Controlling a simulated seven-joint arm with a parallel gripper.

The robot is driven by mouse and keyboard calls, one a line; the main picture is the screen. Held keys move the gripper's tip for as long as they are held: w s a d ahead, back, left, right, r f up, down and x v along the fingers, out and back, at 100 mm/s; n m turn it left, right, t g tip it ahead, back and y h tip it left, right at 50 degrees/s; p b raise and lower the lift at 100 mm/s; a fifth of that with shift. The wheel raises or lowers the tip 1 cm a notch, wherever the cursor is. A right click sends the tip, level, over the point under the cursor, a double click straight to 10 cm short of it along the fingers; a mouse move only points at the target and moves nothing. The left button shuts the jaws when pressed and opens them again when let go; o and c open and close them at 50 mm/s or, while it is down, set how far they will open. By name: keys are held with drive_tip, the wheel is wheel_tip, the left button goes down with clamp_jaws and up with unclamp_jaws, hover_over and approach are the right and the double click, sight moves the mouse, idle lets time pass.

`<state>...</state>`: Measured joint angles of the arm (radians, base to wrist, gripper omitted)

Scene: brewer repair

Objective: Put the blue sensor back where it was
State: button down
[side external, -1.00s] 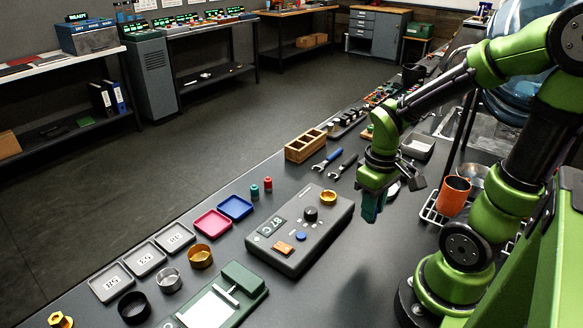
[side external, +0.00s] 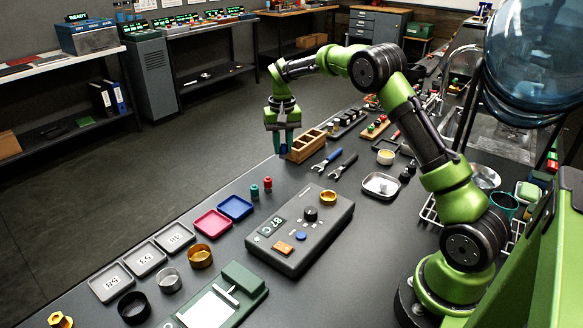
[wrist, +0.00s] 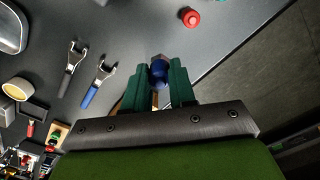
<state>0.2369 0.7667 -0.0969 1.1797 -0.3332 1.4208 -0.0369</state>
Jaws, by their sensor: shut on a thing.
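My gripper (side external: 283,148) is shut on the blue sensor (wrist: 159,72), whose rounded dark-blue end shows between the green fingers in the wrist view. In the side view the fingers largely hide the sensor. My gripper hangs at the left end of the wooden compartment box (side external: 306,146), close to it and overlapping it in the picture. I cannot tell whether the sensor or the fingers touch the box. In the wrist view only slivers of the wood show behind the fingers.
Two wrenches, one blue-handled (side external: 326,161) and one black-handled (side external: 344,165), lie right of the box. Small red (side external: 267,183) and green (side external: 254,192) pieces stand nearer, beside the blue tray (side external: 235,207). A grey control box (side external: 300,230) stands in front. The table's far edge is close to my gripper.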

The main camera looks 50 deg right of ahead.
drive_tip(key=shift+w+r+m, duration=0.4)
drive_tip(key=shift+w+r, duration=0.05)
drive_tip(key=shift+r, duration=0.25)
wheel_tip(320, 180, down, 10)
drive_tip(key=shift+s+r, duration=0.1)
drive_tip(key=c, duration=0.9)
unclamp_jaws()
drive_tip(key=shift+f, duration=0.2)
